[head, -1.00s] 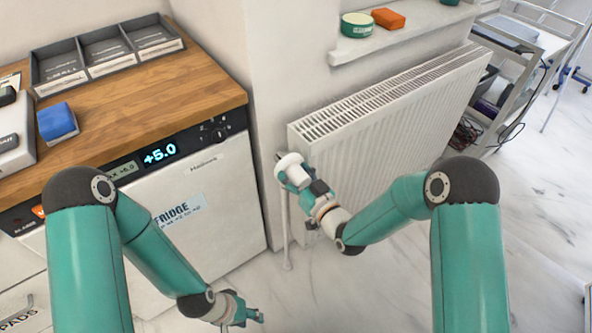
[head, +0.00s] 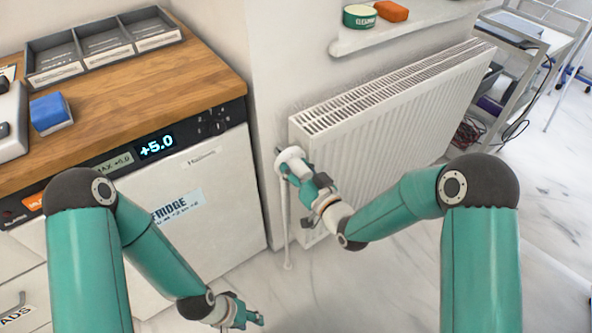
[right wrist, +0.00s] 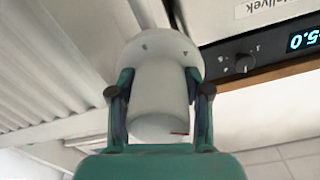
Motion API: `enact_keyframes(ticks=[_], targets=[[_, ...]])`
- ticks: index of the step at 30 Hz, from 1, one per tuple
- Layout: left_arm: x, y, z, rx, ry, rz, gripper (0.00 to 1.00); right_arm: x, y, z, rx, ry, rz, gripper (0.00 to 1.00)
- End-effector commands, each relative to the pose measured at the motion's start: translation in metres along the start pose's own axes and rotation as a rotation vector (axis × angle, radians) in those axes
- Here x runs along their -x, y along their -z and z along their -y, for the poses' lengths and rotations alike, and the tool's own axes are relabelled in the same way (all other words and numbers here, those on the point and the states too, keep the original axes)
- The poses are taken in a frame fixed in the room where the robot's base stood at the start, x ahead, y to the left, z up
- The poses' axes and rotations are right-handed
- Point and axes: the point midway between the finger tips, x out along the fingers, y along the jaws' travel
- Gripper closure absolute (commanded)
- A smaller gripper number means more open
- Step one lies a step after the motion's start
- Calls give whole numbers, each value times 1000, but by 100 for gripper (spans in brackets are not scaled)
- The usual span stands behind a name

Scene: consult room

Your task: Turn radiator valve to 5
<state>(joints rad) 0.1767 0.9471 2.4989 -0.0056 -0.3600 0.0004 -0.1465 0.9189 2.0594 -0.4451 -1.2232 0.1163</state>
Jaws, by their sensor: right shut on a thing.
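The white radiator valve (head: 290,156) sits at the near left end of the radiator (head: 385,115), above a vertical pipe. My right gripper (head: 299,167) is shut on the valve knob and partly hides it in the head view. In the right wrist view, the white knob (right wrist: 158,100) lies between the two fingers of the gripper (right wrist: 159,80). A round collar with small dark marks shows beyond the knob, and a short red mark shows at its near edge. I cannot read a number on it. My left gripper (head: 247,318) hangs low in front of the fridge, empty; its finger opening is unclear.
The fridge (head: 205,205) with a +5.0 display stands left of the valve, under a wooden counter (head: 130,95). A wall shelf (head: 405,32) overhangs the radiator. A metal trolley (head: 515,75) stands beyond the radiator. The floor in front is clear.

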Motion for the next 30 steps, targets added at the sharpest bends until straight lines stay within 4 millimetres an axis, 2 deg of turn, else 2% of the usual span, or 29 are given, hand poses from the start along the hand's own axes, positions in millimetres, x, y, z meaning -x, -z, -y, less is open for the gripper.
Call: enact_keyframes(ticks=[7,8,9,22,26,30], targets=[[1,0,0,0,0,-1,60,0,2,-3,-7,-8,-3,87],[1,0,0,0,0,-1,60,0,2,-3,-7,-8,-3,49],[1,0,0,0,0,-1,60,0,2,-3,-7,-8,-3,42],[2,0,0,0,0,-1,60,6,1,-2,-5,-6,0,41],[2,0,0,0,0,-1,60,22,1,-3,-7,-8,0,41],[1,0,0,0,0,-1,60,49,1,-4,-7,-9,1,41]])
